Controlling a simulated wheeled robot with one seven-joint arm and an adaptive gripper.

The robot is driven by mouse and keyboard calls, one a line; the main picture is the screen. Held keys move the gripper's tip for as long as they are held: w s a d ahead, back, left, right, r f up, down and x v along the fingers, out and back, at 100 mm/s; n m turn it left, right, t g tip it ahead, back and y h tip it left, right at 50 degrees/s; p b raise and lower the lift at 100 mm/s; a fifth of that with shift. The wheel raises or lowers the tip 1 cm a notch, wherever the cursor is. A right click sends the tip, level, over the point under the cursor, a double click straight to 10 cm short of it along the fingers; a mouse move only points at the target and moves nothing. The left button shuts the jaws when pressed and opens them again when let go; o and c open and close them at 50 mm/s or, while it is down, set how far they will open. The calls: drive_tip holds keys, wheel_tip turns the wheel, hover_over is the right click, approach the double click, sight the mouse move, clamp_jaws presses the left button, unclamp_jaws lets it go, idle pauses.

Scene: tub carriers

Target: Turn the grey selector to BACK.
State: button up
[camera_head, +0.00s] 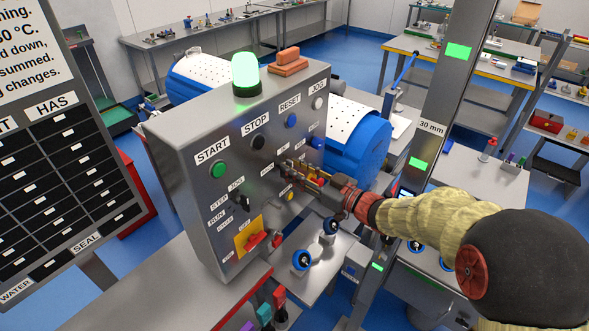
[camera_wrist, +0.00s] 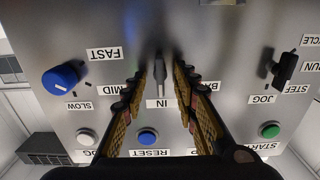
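The grey selector (camera_wrist: 159,72) sits on the front of the steel control box, between my fingertips in the wrist view, which shows the panel upside down. Its handle stands in line with the IN label (camera_wrist: 158,104). A MID label (camera_wrist: 128,90) lies on the picture's left, and a label starting BA (camera_wrist: 208,87), partly hidden by a finger, on the right. My gripper (camera_wrist: 160,70) is open, with one finger on each side of the handle. I cannot tell whether either finger touches it. In the head view my gripper (camera_head: 290,170) reaches the panel and hides the selector.
The control box (camera_head: 185,190) also carries a blue knob (camera_wrist: 64,78), a black selector (camera_wrist: 284,68), a green START button (camera_head: 218,169) and a red-handled switch on a yellow plate (camera_head: 246,238). A lit green lamp (camera_head: 245,72) and orange blocks (camera_head: 288,64) stand on top.

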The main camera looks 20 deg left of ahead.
drive_tip(key=shift+a, duration=0.15)
drive_tip(key=shift+c, duration=0.9)
clamp_jaws()
